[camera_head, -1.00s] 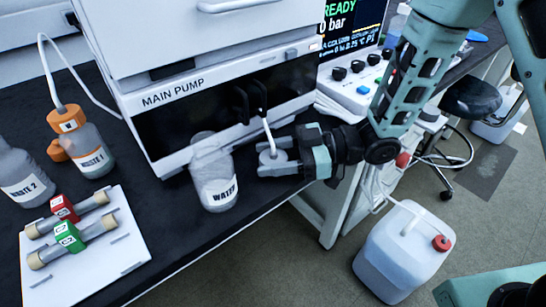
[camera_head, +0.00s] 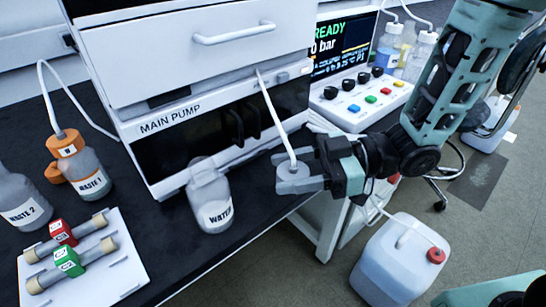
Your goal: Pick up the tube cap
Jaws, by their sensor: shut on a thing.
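The tube cap (camera_head: 292,171) is a pale grey, round cap with a white tube (camera_head: 279,122) rising from its top to the main pump's front. My gripper (camera_head: 295,173) is shut on the cap, one finger on its far side and one on its near side. It holds the cap to the right of the WATER bottle (camera_head: 209,196), apart from it, near the bench's right edge. The bottle stands upright on the black bench below the main pump (camera_head: 170,112).
WASTE 1 (camera_head: 90,180) and WASTE 2 (camera_head: 22,205) bottles stand at the left. A white tray (camera_head: 125,262) holds columns with red and green blocks. A button panel (camera_head: 360,98) is behind my gripper. A white canister (camera_head: 395,262) stands on the floor. The bench right of WATER is clear.

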